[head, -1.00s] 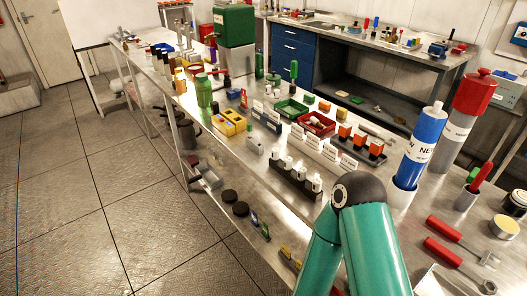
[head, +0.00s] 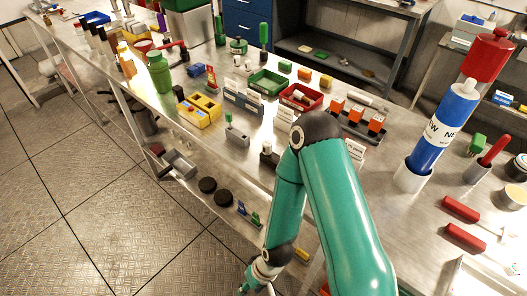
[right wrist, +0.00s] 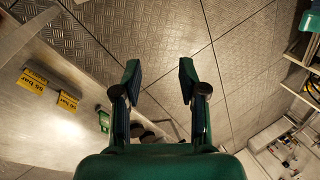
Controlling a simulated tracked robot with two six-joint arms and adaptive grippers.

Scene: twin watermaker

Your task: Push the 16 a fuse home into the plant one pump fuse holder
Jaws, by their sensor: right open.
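My right gripper (head: 258,283) hangs low at the bottom edge of the head view, off the near side of the bench. In the right wrist view its two fingers (right wrist: 160,75) are apart with nothing between them, and bare floor shows beyond. A small grey block with a green top (head: 237,134) stands near the bench's front edge; it may be a fuse holder, but I cannot read any marking. I cannot make out the 16 A fuse for sure. My right arm hides part of the bench with the white-topped row. My left gripper is not in view.
The bench (head: 400,235) holds a yellow box (head: 199,112), a green tray (head: 268,82), a red tray (head: 300,97), a blue cartridge (head: 440,130) and red-handled tools (head: 461,208). A lower shelf carries black discs (head: 215,191). The floor (head: 80,200) left of the bench is clear.

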